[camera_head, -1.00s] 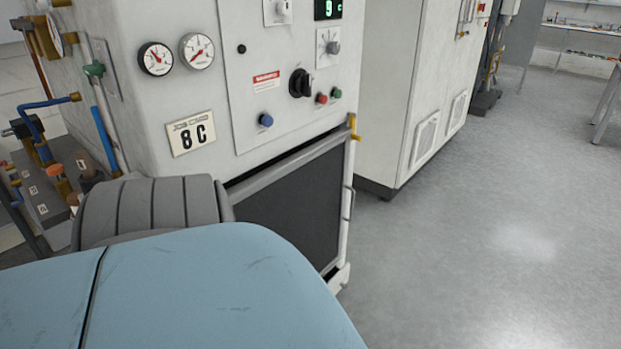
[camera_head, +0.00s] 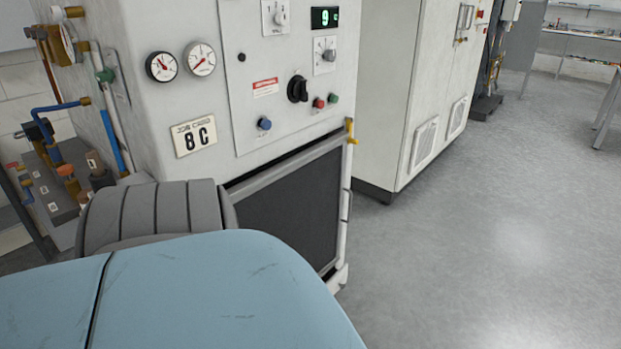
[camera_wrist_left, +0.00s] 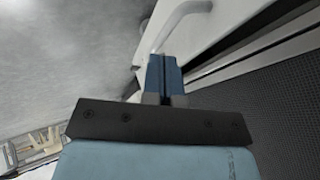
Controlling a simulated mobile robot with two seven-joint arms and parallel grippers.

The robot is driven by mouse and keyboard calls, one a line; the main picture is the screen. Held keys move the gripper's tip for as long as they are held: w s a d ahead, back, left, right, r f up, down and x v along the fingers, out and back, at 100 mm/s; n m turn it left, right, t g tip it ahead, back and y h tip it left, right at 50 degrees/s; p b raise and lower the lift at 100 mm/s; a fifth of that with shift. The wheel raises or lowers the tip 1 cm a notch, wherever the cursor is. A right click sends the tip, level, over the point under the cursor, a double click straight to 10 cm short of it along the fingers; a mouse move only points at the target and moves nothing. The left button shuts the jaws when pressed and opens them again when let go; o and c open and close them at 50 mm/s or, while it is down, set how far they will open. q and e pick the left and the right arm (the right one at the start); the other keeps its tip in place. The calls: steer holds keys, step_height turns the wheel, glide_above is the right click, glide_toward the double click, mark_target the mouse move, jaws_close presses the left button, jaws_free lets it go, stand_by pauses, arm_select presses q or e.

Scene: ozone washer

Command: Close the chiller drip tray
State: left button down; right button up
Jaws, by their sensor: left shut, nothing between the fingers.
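The chiller (camera_head: 190,95) is a white cabinet with two gauges, a control panel and a dark front grille (camera_head: 295,215). A pale lower piece (camera_head: 340,278) shows at its bottom right corner; I cannot tell if it is the drip tray. In the left wrist view, my left gripper (camera_wrist_left: 164,78) has its blue fingers shut and empty. Just beyond the fingertips are a white panel (camera_wrist_left: 155,62) and a pale curved handle (camera_wrist_left: 180,18), which may belong to the tray. I cannot tell if the fingers touch them. My blue arm hides the chiller's lower front in the head view.
A second white cabinet (camera_head: 395,100) stands right of the chiller. Pipes and valves (camera_head: 70,160) are at the chiller's left side. The grey floor (camera_head: 480,250) on the right is clear. The dark grille (camera_wrist_left: 270,115) lies right of my fingers in the wrist view.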

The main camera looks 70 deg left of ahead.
arm_select(q)
steer(key=w+p+v, duration=0.1)
steer(key=p+v, duration=0.2)
steer(key=v, duration=0.4)
steer(key=w+a+m+g+b, duration=0.3)
steer(key=w+m, duration=0.4)
steer(key=m, duration=0.3)
steer(key=w+a+m+g+b, duration=0.2)
steer(key=w+m+g+b, duration=0.1)
steer(key=w+m, duration=0.5)
steer(key=s+a+f+m+b, duration=0.1)
steer(key=s+a+f+b, duration=0.5)
steer(key=a, duration=0.3)
steer(key=shift+a+f+y+b, duration=0.3)
steer(key=shift+a+f+b, duration=0.15)
steer(key=shift+b, duration=0.35)
arm_select(e)
step_height(320, 180, down, 10)
steer(key=n+g, duration=0.2)
steer(key=g, duration=0.1)
steer(key=shift+w+a+r, duration=0.2)
steer(key=shift+w+a, duration=0.15)
steer(key=shift+w, duration=0.1)
